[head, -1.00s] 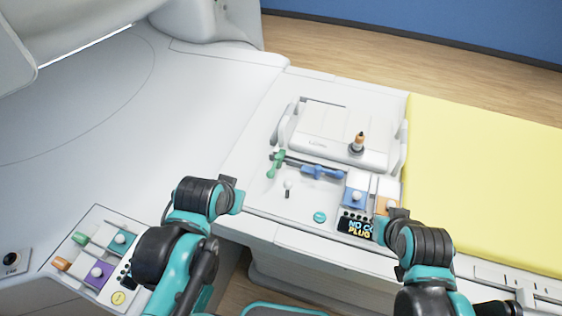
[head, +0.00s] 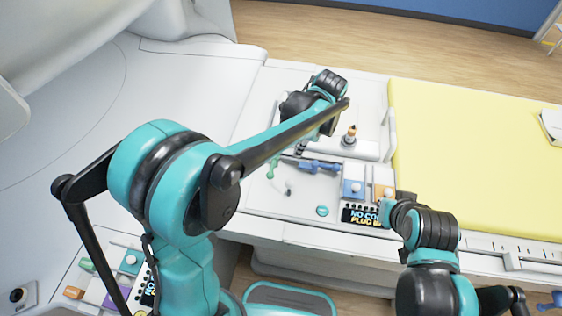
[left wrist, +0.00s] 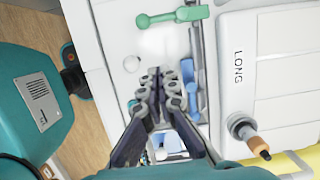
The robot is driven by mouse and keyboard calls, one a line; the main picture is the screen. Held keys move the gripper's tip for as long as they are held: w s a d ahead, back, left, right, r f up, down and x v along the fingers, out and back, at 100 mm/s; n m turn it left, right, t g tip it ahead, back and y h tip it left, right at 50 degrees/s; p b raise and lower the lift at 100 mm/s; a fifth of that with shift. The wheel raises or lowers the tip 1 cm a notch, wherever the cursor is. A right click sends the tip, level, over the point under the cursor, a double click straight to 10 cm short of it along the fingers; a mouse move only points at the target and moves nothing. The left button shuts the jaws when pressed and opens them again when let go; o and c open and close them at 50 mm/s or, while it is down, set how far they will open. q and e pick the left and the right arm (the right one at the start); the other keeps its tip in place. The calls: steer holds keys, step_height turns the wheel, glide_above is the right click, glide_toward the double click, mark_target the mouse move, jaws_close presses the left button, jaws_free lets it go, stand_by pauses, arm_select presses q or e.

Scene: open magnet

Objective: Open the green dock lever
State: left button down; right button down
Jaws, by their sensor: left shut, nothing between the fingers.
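The green dock lever (head: 271,169) lies on the white panel at the left end of a dark bar. In the left wrist view the green lever (left wrist: 172,16) is at the top, with a rounded knob at its left end. My left gripper (left wrist: 164,82) is shut and empty. Its fingertips are below the green lever in that view, apart from it, and left of the blue lever (left wrist: 192,88). In the head view my left arm reaches over the dock and mostly hides that gripper. My right arm is folded at the lower right, its gripper hidden.
The blue lever also shows in the head view (head: 320,166). An orange-tipped post (head: 350,135) stands on the dock. Blue (head: 353,188) and orange (head: 382,191) switch blocks and a dark display (head: 361,216) are nearer. A yellow pad (head: 470,160) lies to the right.

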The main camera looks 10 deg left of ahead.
mark_target(274, 164)
arm_select(q)
steer(key=shift+w+d+f, duration=0.1)
steer(key=shift+d+f, duration=0.05)
steer(key=shift+d, duration=0.05)
steer(key=b+x, duration=0.2)
steer(key=x, duration=0.7)
steer(key=shift+a+f+b, duration=0.1)
steer(key=shift+f+b, duration=0.2)
steer(key=shift+b, duration=0.1)
steer(key=a, duration=0.1)
steer(key=a+f, duration=0.1)
steer(key=a, duration=0.1)
steer(key=shift+b, duration=0.3)
steer(key=shift+a, duration=0.5)
